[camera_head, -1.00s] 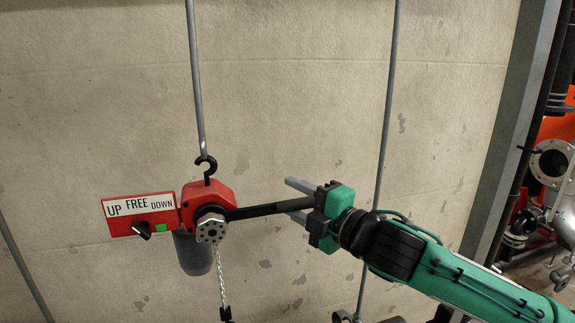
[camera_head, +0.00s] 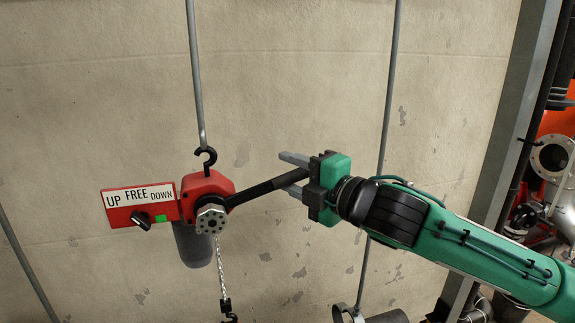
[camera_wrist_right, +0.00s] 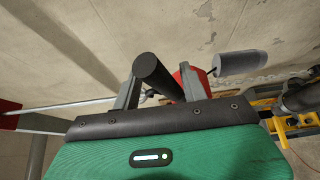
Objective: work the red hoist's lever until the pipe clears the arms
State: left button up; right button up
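The red hoist (camera_head: 205,188) hangs by a black hook from a grey rod at the left. Its black lever (camera_head: 262,188) extends right and slightly upward. My right gripper (camera_head: 293,174) is at the lever's end, with one finger above the lever and one below. The fingers are spread, with a gap above the lever; the lever (camera_wrist_right: 155,75) also shows between them in the right wrist view. A red plate (camera_head: 120,212) reads UP, FREE, DOWN, with a black knob (camera_head: 142,221) seemingly angled toward UP. The chain (camera_head: 221,265) hangs below. My left gripper is out of view.
A second grey rod (camera_head: 388,105) runs down behind my right gripper. A grey cylinder (camera_head: 194,245) hangs under the hoist. A grey post (camera_head: 519,130) and pipework with a flange (camera_head: 551,158) stand at the right. The wall between the rods is bare.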

jog(key=f+b, duration=0.1)
jog(key=f+m+b, duration=0.1)
jog(key=f+b, duration=0.1)
jog(key=shift+w+d+f, duration=0.1)
jog(key=shift+d+f, duration=0.15)
jog(key=shift+d, duration=0.15)
jog(key=s+d+f+b, duration=0.2)
jog(key=s+d, duration=0.4)
jog(key=shift+d+f+m+t+y, duration=0.25)
jog(key=shift+d+m+t+y, duration=0.05)
jog(key=shift+m+t+y, duration=0.1)
dwell(0.5)
